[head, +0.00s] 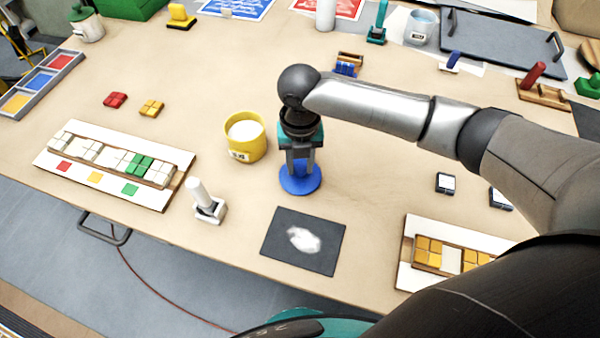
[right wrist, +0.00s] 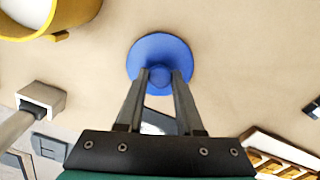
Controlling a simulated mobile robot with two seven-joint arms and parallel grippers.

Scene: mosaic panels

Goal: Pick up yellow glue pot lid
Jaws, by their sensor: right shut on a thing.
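The yellow glue pot (head: 239,150) stands uncovered on the table, with white glue showing inside. Its rim also shows at the top left of the right wrist view (right wrist: 75,15). A round blue lid (head: 300,187) with a small knob is just right of the pot; I see no yellow lid. My right gripper (head: 299,165) points down over the blue lid and is shut on its knob. The right wrist view shows the fingertips (right wrist: 160,82) on the knob of the blue disc (right wrist: 160,45). Whether the lid touches the table is unclear. My left gripper is not in view.
A white tool in a stand (head: 207,203) is left of the lid. A dark mat with a white patch (head: 302,240) lies in front. Tile panels lie at left (head: 118,188) and right (head: 407,260).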

